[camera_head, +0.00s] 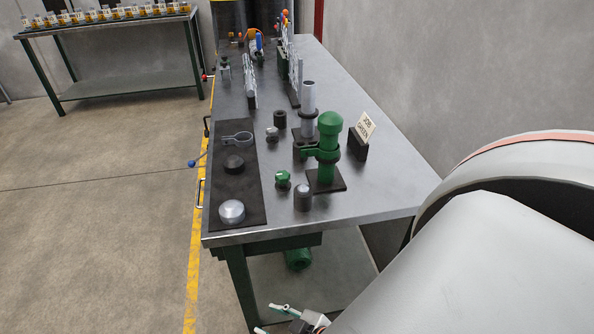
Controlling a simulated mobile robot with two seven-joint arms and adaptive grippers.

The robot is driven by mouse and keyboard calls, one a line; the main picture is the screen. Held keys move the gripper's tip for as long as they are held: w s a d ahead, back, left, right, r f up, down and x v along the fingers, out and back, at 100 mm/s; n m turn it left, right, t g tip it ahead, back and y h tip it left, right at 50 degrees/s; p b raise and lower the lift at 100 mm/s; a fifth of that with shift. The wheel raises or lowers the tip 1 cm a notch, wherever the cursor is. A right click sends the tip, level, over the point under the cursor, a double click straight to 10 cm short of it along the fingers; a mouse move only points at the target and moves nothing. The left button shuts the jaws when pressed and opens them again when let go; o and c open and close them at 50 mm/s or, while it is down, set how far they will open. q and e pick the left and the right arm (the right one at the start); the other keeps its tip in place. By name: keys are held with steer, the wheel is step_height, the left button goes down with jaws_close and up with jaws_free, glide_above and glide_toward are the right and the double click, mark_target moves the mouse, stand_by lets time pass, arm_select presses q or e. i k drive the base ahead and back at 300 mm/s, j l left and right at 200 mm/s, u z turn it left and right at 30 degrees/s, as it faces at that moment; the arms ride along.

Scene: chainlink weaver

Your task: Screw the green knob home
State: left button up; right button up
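A small green knob-like piece (283,178) stands on the bench, just right of the dark mat. Beside it a green post with a domed green cap (329,150) stands upright on a dark square base, with a green clamp-like arm on its left side. Which of these green parts is the task's knob, and how far any is screwed in, I cannot tell. My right gripper (268,319) is low at the bottom edge, in front of and below the bench. Its fingertips look apart with nothing between them; part is cut off. My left gripper is out of view.
The dark mat (226,139) holds a ring clamp (237,138), a black knob (234,164) and a silver dome (232,211). A dark cylinder (303,198), a grey post (309,107) and a labelled block (358,145) stand nearby. The bench's front right corner is clear.

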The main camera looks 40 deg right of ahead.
mark_target(283, 177)
steer(key=z, duration=1.2)
